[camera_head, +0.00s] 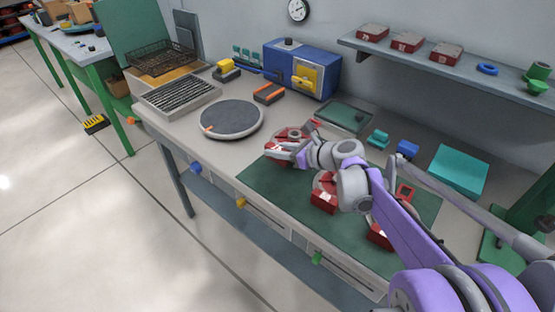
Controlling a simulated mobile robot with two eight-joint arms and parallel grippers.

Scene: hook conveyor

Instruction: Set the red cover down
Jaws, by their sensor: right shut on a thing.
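My right gripper (287,149) reaches in from the right over the far left end of the dark green mat (262,181). It is shut on a red cover (276,157) with a pale patch on top. The gripper hides part of this cover, and I cannot tell whether it touches the mat or is just above it. Another red piece (323,198) is on the mat to the right, partly behind my arm. A further red piece (378,238) shows beside my arm near the front. My left gripper is not in view.
A round dark turntable (232,119) and a ribbed tray (180,95) are left of the mat. A blue machine (300,66) stands behind. A teal box (457,170) is at the right. Several red boxes (407,41) sit on the wall shelf (480,72).

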